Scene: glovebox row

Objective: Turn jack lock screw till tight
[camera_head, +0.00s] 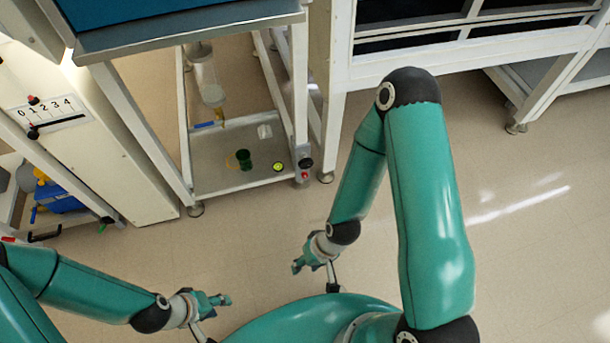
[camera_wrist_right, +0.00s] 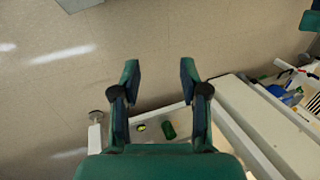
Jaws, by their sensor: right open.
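I cannot make out a jack lock screw for certain in either view. A black knob (camera_head: 305,163) with a red button (camera_head: 304,175) below it sits at the front right corner of the low shelf frame. My right gripper (camera_head: 299,264) hangs above the floor in front of that frame, apart from it. In the right wrist view its two fingers (camera_wrist_right: 160,80) are spread with nothing between them. My left gripper (camera_head: 220,300) is at the lower left above the floor, touching nothing that I can see. Its fingers are too small to judge.
The low shelf (camera_head: 220,178) holds a green cup (camera_head: 244,159) and a small yellow-green round item (camera_head: 278,166). A white panel with a 0-to-4 scale (camera_head: 50,113) stands left. Floor at right is clear.

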